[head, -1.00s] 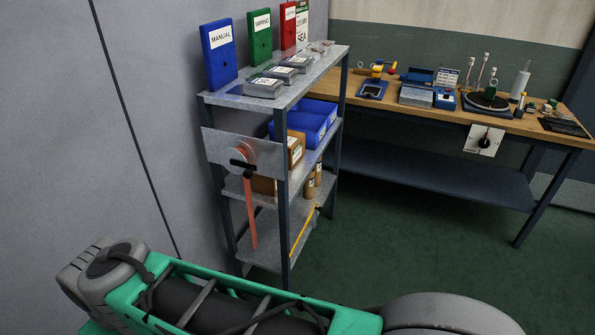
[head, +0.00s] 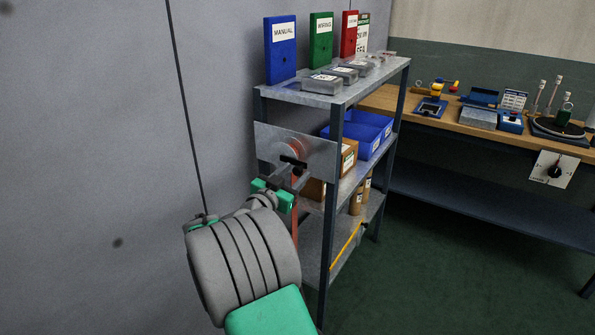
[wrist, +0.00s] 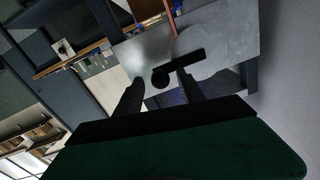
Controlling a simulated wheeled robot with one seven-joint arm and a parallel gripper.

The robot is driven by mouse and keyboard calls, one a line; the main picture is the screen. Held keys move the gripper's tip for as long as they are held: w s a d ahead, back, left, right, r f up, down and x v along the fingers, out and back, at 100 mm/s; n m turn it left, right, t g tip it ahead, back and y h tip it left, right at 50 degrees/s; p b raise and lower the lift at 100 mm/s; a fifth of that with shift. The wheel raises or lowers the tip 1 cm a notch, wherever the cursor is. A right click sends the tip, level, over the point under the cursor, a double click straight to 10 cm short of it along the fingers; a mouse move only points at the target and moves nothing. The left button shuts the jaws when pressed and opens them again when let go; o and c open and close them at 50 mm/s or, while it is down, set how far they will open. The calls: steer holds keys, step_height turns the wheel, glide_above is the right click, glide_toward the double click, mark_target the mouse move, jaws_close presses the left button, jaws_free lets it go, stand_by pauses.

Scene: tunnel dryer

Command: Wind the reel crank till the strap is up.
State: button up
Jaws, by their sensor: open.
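The reel (head: 294,145) is a reddish disc on a metal plate (head: 320,153) at the shelf's near end. It also shows as a grey disc in the wrist view (wrist: 205,45). Its crank (head: 293,162) is a dark bar, and in the wrist view the bar (wrist: 186,62) carries a round black knob (wrist: 160,80) at one end. The red strap (head: 295,228) hangs below the reel, partly hidden by my arm. My gripper (wrist: 160,82) is open, with the knob showing between its fingertips in the wrist view. I cannot tell whether they touch it.
The shelf (head: 338,95) holds upright binders, grey boxes and blue bins (head: 368,135). A workbench (head: 455,118) with instruments stands at the right. A grey wall (head: 90,150) is close on the left. The green floor (head: 430,270) at lower right is clear.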

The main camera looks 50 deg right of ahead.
steer(key=shift+w+d, duration=0.15)
steer(key=shift+d, duration=0.95)
jaws_close()
stand_by(0.6)
